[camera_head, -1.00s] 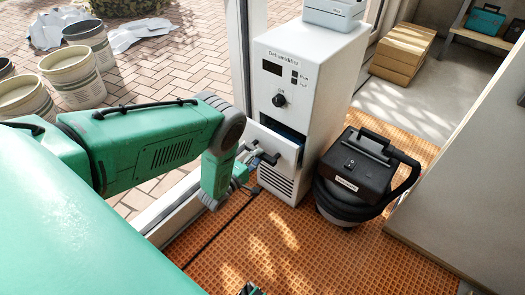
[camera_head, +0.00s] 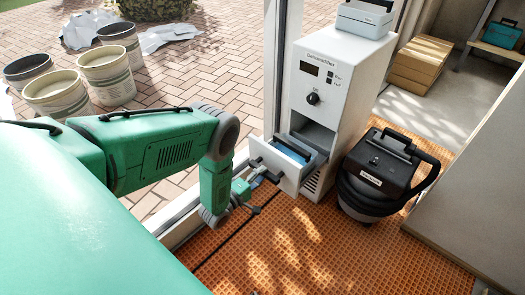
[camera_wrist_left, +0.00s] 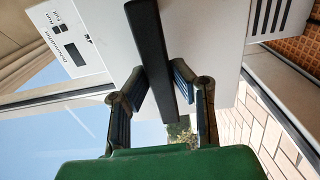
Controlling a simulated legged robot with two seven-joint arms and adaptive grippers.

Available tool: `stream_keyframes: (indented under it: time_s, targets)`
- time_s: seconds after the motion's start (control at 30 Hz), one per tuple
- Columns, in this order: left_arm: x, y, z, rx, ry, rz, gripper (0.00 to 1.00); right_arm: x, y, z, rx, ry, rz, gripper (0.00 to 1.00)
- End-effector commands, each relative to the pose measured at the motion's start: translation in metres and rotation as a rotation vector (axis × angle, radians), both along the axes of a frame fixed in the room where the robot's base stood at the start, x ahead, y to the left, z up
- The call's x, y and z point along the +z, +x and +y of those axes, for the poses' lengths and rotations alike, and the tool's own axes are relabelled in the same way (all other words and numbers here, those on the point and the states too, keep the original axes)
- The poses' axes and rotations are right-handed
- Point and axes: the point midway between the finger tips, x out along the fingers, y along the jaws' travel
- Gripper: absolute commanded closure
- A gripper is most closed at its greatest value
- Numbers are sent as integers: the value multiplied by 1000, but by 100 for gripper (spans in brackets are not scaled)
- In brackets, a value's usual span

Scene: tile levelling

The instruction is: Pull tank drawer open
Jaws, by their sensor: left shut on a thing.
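The dehumidifier (camera_head: 335,75) is a tall white cabinet with a small display and a black knob. Its tank drawer (camera_head: 290,179) stands out from the cabinet front, with a dark gap above it. A blue tank (camera_head: 293,150) shows inside the drawer. My left gripper (camera_head: 262,179) is at the drawer front. In the left wrist view, the fingers (camera_wrist_left: 158,88) are shut on the black bar handle (camera_wrist_left: 148,45), one on each side. The handle's grip is partly hidden by the gripper in the head view. My right gripper is out of view.
A black vacuum (camera_head: 380,172) stands close to the cabinet's right side. A grey device (camera_head: 362,20) sits on top of the cabinet. A door frame edge (camera_head: 270,70) runs along the left. The orange grid floor (camera_head: 310,255) in front is mostly clear.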

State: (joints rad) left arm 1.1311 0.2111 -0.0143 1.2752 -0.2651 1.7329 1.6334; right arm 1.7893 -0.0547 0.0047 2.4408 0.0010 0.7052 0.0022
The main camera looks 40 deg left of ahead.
Motion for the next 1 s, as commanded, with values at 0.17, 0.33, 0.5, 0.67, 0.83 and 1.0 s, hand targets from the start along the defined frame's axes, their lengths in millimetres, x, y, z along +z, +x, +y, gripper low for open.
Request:
stream_keyframes:
  time_s: [0.17,0.33,0.5,0.67,0.83,1.0]
  targets:
    - [-5,-3,-2,-3,-1,14,100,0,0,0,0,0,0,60]
    - [-5,-4,-2,-3,-1,15,60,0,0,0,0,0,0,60]
    - [-3,-2,-1,-2,0,8,60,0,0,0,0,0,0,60]
    - [-2,-3,0,-1,-1,5,60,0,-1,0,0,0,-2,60]
    - [-2,-21,2,0,-1,8,60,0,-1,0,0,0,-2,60]
    - [-3,-57,5,1,-1,10,60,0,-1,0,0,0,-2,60]
